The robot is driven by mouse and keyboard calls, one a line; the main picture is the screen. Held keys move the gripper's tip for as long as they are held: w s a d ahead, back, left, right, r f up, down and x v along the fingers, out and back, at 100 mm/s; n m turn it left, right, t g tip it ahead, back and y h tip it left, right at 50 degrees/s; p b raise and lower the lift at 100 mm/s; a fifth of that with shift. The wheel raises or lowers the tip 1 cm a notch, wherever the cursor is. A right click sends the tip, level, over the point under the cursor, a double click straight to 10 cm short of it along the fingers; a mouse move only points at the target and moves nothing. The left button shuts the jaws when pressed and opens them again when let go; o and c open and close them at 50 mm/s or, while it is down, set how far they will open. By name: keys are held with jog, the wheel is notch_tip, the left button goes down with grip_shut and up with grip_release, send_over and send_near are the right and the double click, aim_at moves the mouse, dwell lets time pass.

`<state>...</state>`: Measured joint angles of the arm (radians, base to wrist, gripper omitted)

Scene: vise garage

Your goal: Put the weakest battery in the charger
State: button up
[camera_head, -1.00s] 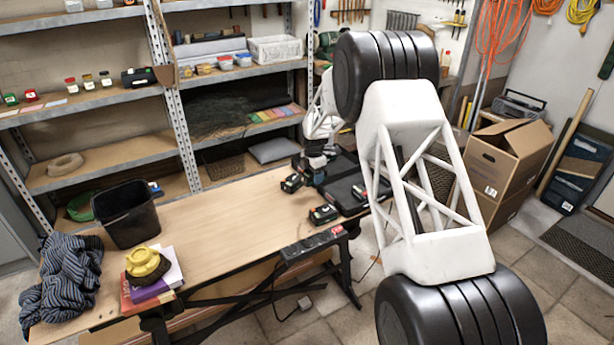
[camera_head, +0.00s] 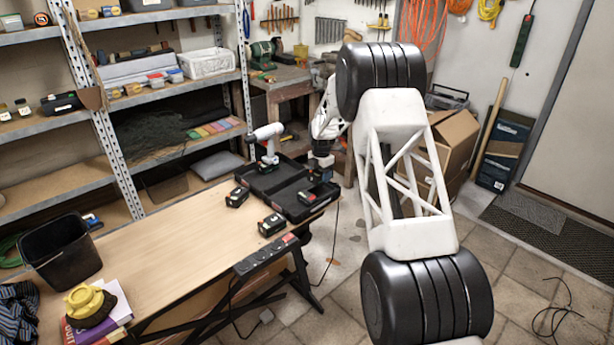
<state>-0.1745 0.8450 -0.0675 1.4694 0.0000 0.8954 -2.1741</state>
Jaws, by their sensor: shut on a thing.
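My gripper (camera_head: 321,160) is at the far right end of the workbench, small and partly hidden by my arm. It is shut on a dark battery (camera_head: 320,174), held over the right part of an open black case (camera_head: 262,182). Another battery (camera_head: 237,197) stands on the bench left of the case. A dark block with a red mark (camera_head: 271,225) stands near the front edge, and a small dark piece with red (camera_head: 307,197) is at the case's front right. I cannot tell which of these is the charger, and no charge marks can be read.
A white and grey drill (camera_head: 266,143) stands at the case. A power strip (camera_head: 267,254) lies along the bench's front edge. A black bin (camera_head: 61,255) and books with a yellow object (camera_head: 90,303) are at the left. The middle of the workbench (camera_head: 180,245) is clear.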

jog(key=shift+w+d, duration=0.1)
jog(key=shift+d, duration=0.2)
jog(key=shift+f, duration=0.1)
jog(key=shift+f, duration=1.3)
jog(key=shift+f, duration=1.75)
dwell(1.4)
